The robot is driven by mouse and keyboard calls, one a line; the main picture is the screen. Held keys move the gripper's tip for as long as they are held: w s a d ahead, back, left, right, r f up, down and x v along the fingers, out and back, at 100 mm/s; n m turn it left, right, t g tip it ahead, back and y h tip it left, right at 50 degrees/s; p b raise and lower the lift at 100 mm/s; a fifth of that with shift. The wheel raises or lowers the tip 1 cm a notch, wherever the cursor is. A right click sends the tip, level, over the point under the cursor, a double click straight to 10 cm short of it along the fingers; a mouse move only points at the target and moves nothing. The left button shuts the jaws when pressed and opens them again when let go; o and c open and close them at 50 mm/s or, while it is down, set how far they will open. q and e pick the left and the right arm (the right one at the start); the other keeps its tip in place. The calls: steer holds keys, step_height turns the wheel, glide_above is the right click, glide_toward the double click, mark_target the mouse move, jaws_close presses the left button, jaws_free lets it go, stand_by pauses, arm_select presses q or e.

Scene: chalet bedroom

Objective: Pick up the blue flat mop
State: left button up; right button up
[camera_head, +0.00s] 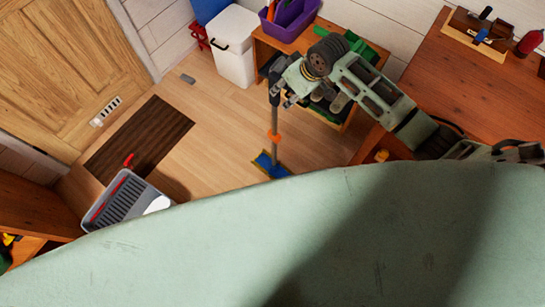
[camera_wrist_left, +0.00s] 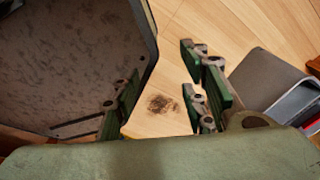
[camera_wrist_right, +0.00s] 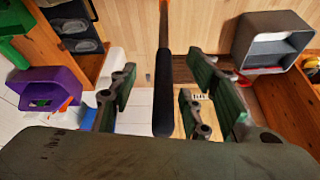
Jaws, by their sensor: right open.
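The blue flat mop stands upright on the wooden floor in the head view, with its blue head (camera_head: 270,165) below and an orange collar (camera_head: 273,136) on its grey pole. My right gripper (camera_head: 278,88) is at the top of the pole. In the right wrist view the mop's black handle grip (camera_wrist_right: 163,95) stands between the spread fingers of my right gripper (camera_wrist_right: 163,105), which are open around it. My left gripper (camera_wrist_left: 162,95) shows only in its wrist view, fingers apart and empty above the floor.
A wooden shelf (camera_head: 262,55) with a purple bin (camera_head: 290,18) stands behind the mop. A white bin (camera_head: 233,45) is left of it. A grey crate (camera_head: 125,200) and dark mat (camera_head: 140,135) lie left. A wooden worktop (camera_head: 470,85) is right.

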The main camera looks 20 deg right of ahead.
mark_target(274, 84)
step_height(274, 84, up, 6)
steer(key=shift+n, duration=0.4)
steer(key=w+a+f, duration=0.1)
steer(key=f, duration=0.1)
steer(key=w+a+f, duration=0.1)
steer(key=f, duration=0.1)
steer(key=w+a+f, duration=0.1)
steer(key=w+f, duration=0.1)
steer(key=f, duration=0.1)
steer(key=shift+a+p, duration=0.15)
steer(key=shift+p, duration=0.2)
jaws_close()
steer(key=shift+w+r, duration=0.15)
